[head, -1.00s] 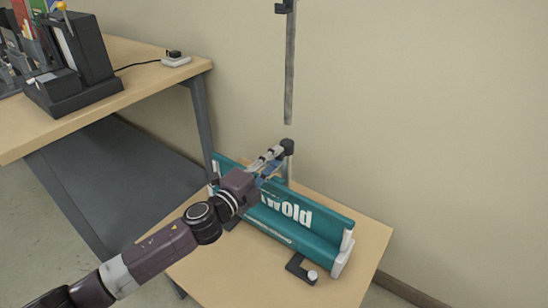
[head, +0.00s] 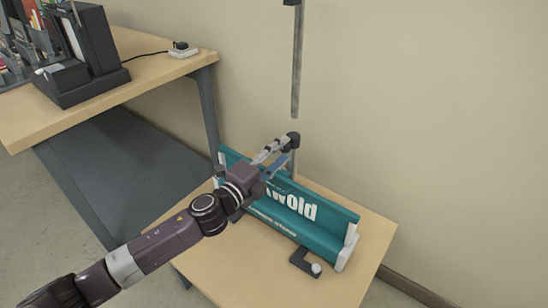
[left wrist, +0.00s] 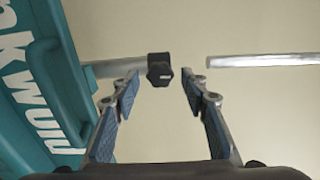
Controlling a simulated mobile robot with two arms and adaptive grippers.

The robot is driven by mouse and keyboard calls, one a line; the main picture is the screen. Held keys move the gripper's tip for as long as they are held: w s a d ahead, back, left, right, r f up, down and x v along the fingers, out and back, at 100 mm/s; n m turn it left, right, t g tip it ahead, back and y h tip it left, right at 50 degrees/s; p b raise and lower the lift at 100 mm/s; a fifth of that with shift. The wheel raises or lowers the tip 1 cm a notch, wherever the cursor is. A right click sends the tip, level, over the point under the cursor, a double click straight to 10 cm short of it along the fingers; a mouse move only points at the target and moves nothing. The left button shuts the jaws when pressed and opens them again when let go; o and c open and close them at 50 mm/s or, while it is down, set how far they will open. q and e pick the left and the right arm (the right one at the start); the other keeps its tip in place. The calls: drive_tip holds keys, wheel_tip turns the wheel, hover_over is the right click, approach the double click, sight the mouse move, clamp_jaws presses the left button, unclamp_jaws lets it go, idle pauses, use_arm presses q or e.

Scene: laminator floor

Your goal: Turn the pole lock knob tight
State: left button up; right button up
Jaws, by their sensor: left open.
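The pole lock knob (head: 293,138) is a small black knob on a black collar at the top of a short grey lower pole (head: 293,162), behind the teal case. In the left wrist view the knob (left wrist: 160,70) faces me, between and just beyond the fingertips. My left gripper (head: 284,152) is open around the knob's sides, with a gap showing on each side; I cannot tell how deep the fingers reach. The upper pole (head: 298,70) stands in line above, with a visible gap over the collar; it also shows in the left wrist view (left wrist: 265,61). My right gripper is out of view.
The teal case (head: 310,222) with white lettering lies on a small wooden table (head: 235,277), close below my left gripper. A black bracket (head: 304,263) sits in front of it. A higher desk (head: 150,75) with office items stands left. The wall is close behind the pole.

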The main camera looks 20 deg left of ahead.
use_arm(q)
drive_tip(key=v, duration=1.2)
drive_tip(key=shift+f, duration=0.1)
